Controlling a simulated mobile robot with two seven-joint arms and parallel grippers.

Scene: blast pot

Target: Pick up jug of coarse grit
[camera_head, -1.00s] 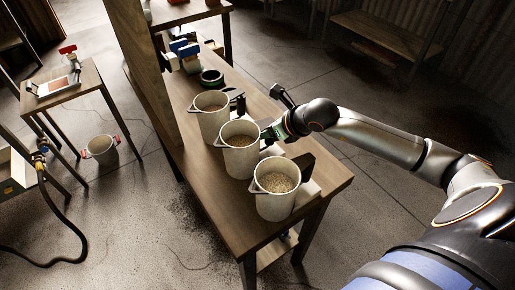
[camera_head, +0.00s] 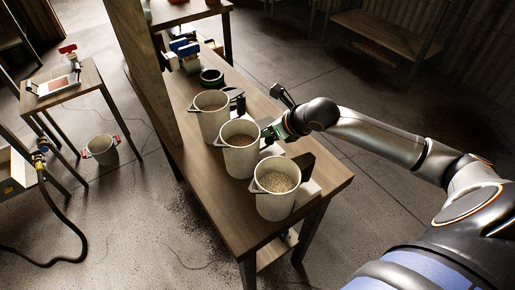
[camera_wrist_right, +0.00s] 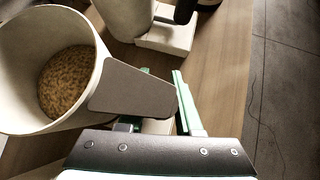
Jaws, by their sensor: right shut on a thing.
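Three pale jugs of grit stand upright in a row on the wooden bench: a far one (camera_head: 211,121), a middle one (camera_head: 239,158) and a near one (camera_head: 274,203). The near jug's grit looks paler and coarser than the middle jug's; no labels are readable. My right gripper (camera_head: 268,133) is shut on the middle jug's handle. In the right wrist view, that jug (camera_wrist_right: 18,75) holds brown grains, and its dark handle (camera_wrist_right: 135,90) partly covers the green fingers (camera_wrist_right: 163,76). The jug still appears to rest on the bench. My left gripper is not in view.
The bench (camera_head: 178,83) has a tall wooden panel (camera_head: 152,70) along its left side. A dark ring (camera_head: 211,80) and blue-and-white items (camera_head: 184,52) sit beyond the jugs. A bucket (camera_head: 101,150) stands on the floor. Neighbouring jugs are close on both sides.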

